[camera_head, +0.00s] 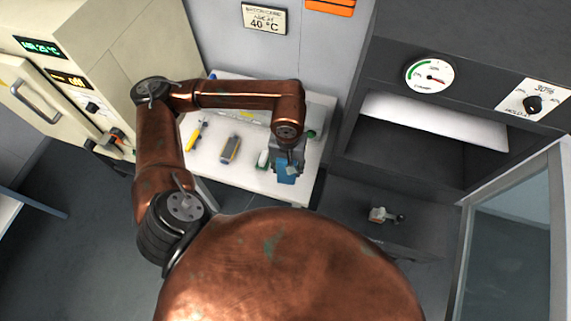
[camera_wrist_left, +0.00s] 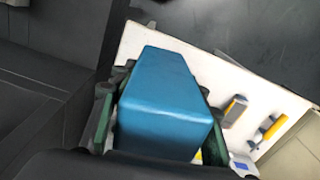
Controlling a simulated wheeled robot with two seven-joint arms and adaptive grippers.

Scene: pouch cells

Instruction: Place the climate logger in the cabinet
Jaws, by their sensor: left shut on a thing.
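My left gripper (camera_head: 288,160) is shut on a blue block (camera_head: 286,174) and holds it over the right part of the white table. In the left wrist view the blue block (camera_wrist_left: 165,95) fills the space between the green-edged fingers. I cannot tell from its plain faces whether it is the climate logger. A dark cabinet (camera_head: 386,72) stands at the right, with a round gauge and a knob on its front. Its glass door (camera_head: 510,240) is open and its dark compartment shows below a white panel. My right gripper is not in view.
A beige cabinet (camera_head: 95,50) with displays stands at the left. A small pale fitting (camera_head: 378,214) shows below the dark compartment.

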